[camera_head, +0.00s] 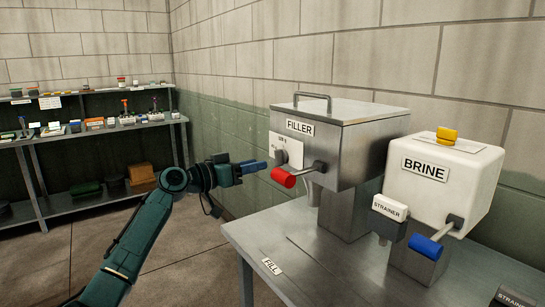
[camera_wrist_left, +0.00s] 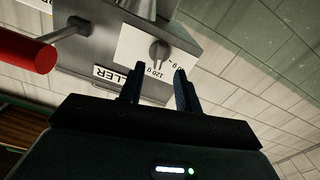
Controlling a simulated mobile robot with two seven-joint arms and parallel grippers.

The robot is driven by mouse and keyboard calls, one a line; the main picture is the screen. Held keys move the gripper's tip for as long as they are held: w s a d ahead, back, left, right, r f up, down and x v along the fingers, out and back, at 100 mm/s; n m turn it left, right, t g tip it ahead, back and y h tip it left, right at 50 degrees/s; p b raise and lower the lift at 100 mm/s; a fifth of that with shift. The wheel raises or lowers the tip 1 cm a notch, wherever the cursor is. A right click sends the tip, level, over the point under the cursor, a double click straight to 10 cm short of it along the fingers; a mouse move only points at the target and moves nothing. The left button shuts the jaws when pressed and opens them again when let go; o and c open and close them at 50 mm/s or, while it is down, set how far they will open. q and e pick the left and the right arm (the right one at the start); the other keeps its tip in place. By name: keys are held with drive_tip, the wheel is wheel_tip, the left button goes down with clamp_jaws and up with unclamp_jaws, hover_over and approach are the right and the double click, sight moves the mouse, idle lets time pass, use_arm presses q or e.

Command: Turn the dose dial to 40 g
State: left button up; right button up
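The steel filler (camera_head: 345,135) stands on the table with a white dial plate (camera_head: 293,150) on its front. In the left wrist view the grey dose dial (camera_wrist_left: 159,52) sits on this plate (camera_wrist_left: 130,45), seen upside down. A "120 g" mark and part of another mark show near it; the dial's setting cannot be read. My left gripper (camera_head: 264,165) points at the plate from the left, a little short of it. In the left wrist view its fingers (camera_wrist_left: 160,70) are apart with nothing between them, and the dial shows just beyond their tips. My right gripper is out of view.
A red-handled lever (camera_head: 284,178) sticks out of the filler close to my left gripper. A white brine unit (camera_head: 440,180) with a blue-handled lever (camera_head: 425,246) stands to the right. The steel table (camera_head: 300,275) is clear at the front. Shelves (camera_head: 90,133) stand at the back left.

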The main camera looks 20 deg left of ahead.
sight(275, 160)
use_arm(q)
drive_tip(key=p+x, duration=0.1)
drive_tip(key=x, duration=0.5)
drive_tip(key=shift+w, duration=0.1)
clamp_jaws()
